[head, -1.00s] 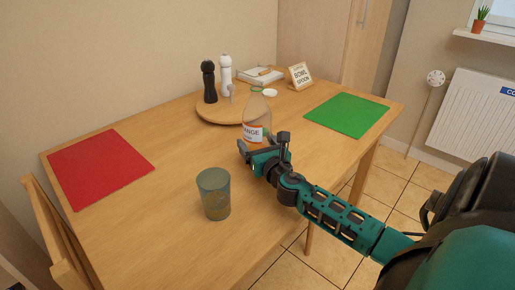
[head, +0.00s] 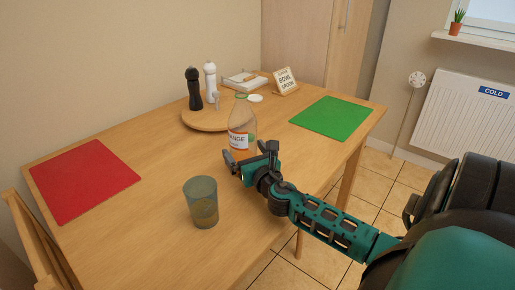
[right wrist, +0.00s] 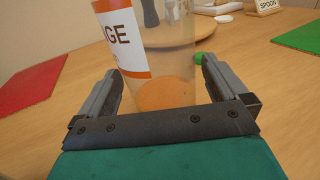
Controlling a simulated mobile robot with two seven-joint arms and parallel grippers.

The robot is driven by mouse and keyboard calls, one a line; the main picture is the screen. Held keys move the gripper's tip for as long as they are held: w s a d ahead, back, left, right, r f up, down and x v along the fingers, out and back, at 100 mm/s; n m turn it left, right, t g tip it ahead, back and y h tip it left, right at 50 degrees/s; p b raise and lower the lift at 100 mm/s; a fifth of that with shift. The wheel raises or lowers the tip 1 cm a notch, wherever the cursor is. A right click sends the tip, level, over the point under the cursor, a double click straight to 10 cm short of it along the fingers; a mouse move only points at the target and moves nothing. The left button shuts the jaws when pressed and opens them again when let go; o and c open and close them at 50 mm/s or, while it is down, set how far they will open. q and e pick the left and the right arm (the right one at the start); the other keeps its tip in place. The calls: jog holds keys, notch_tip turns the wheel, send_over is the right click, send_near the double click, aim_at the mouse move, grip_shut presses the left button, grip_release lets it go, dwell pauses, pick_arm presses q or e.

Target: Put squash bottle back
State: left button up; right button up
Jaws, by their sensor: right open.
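The squash bottle (head: 242,128) is clear, with a white and orange label and a little orange at its bottom. It stands upright on the table just in front of the round wooden board (head: 190,121). My right gripper (head: 249,155) is open at the bottle's near side, low over the table. In the right wrist view the bottle (right wrist: 128,45) shows between the two spread fingers of this gripper (right wrist: 160,85), with gaps on both sides. Its top is out of that view. My left gripper is not in view.
A dark mill (head: 194,90) and a white mill (head: 210,80) stand on the board. A tumbler (head: 202,204) stands near the table's front edge. A red mat (head: 85,180) and a green mat (head: 332,118) lie at the sides. A small sign (head: 286,80) stands at the back.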

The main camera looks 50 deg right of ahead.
jog(key=v, duration=1)
jog(key=shift+s+a, duration=0.15)
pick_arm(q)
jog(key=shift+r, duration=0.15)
pick_arm(e)
jog(key=shift+r, duration=0.1)
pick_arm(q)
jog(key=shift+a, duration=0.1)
